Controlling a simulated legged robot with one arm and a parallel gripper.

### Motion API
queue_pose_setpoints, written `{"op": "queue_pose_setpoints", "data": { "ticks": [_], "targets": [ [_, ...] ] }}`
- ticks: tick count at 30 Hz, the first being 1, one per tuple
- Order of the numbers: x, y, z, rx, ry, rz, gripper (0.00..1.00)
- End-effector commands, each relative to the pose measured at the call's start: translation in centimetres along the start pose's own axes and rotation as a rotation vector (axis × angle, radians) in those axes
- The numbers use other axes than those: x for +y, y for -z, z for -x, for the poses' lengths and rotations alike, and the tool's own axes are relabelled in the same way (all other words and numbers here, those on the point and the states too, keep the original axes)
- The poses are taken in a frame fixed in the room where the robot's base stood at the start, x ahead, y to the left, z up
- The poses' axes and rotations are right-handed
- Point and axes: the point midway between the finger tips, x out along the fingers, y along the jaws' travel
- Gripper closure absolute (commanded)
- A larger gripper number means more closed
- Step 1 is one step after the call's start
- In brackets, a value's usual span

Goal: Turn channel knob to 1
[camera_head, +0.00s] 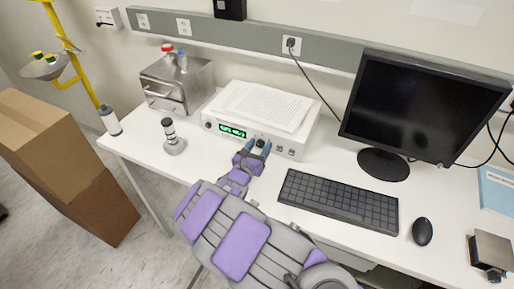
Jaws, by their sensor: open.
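A white control box (217,121) stands on the desk with a green lit display (232,131) on its front panel. Papers lie on its top. Dark knobs and small buttons sit to the right of the display; one dark knob (261,143) is between or just behind the fingertips. My gripper (258,147) is open at the front panel, its two blue-grey fingers on either side of that knob. Whether the fingers touch it cannot be told. The knob's marks and its setting are too small to read.
A keyboard (338,201), a monitor (423,108) and a mouse (422,231) are to the right on the desk. Cardboard boxes (45,140) stand on the floor at left.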

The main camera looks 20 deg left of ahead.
Motion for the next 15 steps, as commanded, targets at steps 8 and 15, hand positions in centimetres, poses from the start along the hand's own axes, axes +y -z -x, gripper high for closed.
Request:
{"op": "queue_pose_setpoints", "data": {
  "ticks": [8,15],
  "targets": [
    [0.73,0.26,0.10,0.000,0.000,0.008,0.61],
    [0.74,0.23,0.12,0.001,-0.003,0.006,0.84]
  ]
}}
